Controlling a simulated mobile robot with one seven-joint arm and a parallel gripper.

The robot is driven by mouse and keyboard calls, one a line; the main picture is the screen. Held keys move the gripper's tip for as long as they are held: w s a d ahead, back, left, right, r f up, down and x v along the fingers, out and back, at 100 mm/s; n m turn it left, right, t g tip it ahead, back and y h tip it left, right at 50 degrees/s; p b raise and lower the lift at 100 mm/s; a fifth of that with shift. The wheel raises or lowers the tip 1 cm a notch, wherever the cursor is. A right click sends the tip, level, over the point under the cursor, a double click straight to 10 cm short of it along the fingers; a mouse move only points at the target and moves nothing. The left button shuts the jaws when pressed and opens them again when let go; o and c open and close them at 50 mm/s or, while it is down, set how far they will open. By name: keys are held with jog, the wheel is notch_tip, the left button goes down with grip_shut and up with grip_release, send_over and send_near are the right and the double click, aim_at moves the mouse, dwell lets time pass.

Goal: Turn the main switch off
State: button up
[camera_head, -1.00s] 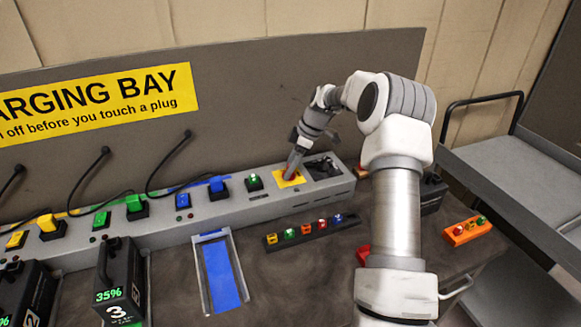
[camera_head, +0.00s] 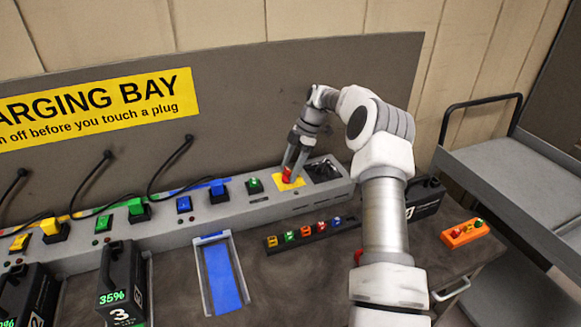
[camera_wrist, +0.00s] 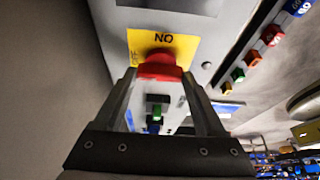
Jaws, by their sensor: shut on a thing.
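The main switch is a red knob (camera_head: 287,174) on a yellow plate (camera_head: 291,184), near the right end of the grey charging panel. My gripper (camera_head: 291,166) reaches down to it from above and is shut on the knob. In the wrist view the red knob (camera_wrist: 158,66) sits between the two fingertips, with one finger on each side. The yellow plate (camera_wrist: 160,42) there shows "ON" beyond the knob and part of "OFF" at its left. The knob's exact pointing direction is hard to tell.
Blue, green and yellow plugs with cables line the panel. A blue-floored tray (camera_head: 212,238) and a strip of coloured pieces (camera_head: 310,233) lie in front.

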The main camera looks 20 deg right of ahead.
jog(key=o, duration=1.3)
jog(key=shift+p+v, duration=2)
jog(key=shift+v, duration=6.7)
